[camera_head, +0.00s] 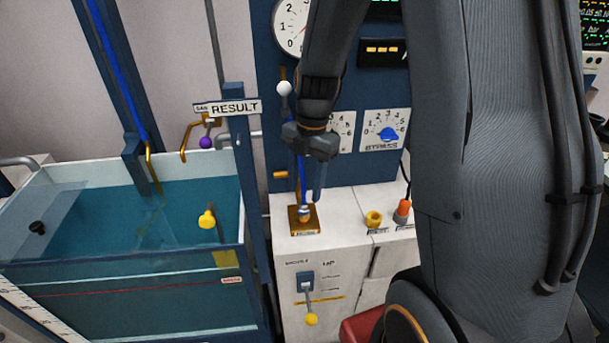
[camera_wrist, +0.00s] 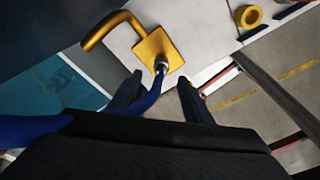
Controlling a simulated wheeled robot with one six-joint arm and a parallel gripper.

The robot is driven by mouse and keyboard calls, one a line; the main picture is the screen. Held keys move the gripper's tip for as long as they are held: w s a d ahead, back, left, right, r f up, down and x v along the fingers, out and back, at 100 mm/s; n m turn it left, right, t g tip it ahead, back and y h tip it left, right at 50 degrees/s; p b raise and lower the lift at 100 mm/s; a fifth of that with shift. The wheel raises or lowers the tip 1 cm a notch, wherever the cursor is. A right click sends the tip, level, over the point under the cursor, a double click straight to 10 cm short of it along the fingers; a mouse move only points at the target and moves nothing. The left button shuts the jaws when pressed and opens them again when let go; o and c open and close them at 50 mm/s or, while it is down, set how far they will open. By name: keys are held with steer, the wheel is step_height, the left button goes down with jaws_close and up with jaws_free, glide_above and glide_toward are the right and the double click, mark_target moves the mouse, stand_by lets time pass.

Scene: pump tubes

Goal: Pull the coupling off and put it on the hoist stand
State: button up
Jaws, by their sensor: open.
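A small silver coupling (camera_head: 305,210) sits at the lower end of a blue hose, on a square brass plate (camera_head: 296,226) on the white cabinet top. The wrist view also shows the coupling (camera_wrist: 161,67) on the plate (camera_wrist: 151,47). My gripper (camera_head: 309,187) points down above the coupling. In the wrist view its two dark fingers (camera_wrist: 159,82) are apart, with the blue hose (camera_wrist: 150,98) passing between them and the coupling just beyond the tips. I see no grip on it. The labels are too small to tell which part is the hoist stand.
A brass ring-shaped cup (camera_head: 374,218) and an orange piece (camera_head: 403,208) stand to the right on the cabinet top. A water tank (camera_head: 121,258) is at left, beside a dark blue post (camera_head: 243,165). A gauge panel (camera_head: 345,165) rises behind. A yellow-knobbed lever (camera_head: 309,300) is in front.

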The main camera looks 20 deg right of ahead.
mark_target(304, 206)
steer(key=shift+s+a+f+p, duration=0.1)
steer(key=shift+f+p, duration=0.2)
steer(key=shift+f, duration=0.9)
steer(key=shift+s+a+f+p, duration=0.15)
steer(key=shift+f+p, duration=0.2)
steer(key=shift+f, duration=0.8)
steer(key=shift+s+a+f+p, duration=0.1)
steer(key=shift+f+p, duration=0.2)
steer(key=shift+f, duration=0.9)
jaws_close()
steer(key=shift+r+p, duration=0.35)
steer(key=shift+r, duration=0.4)
steer(key=shift+r+p, duration=1.1)
steer(key=shift+r, duration=0.75)
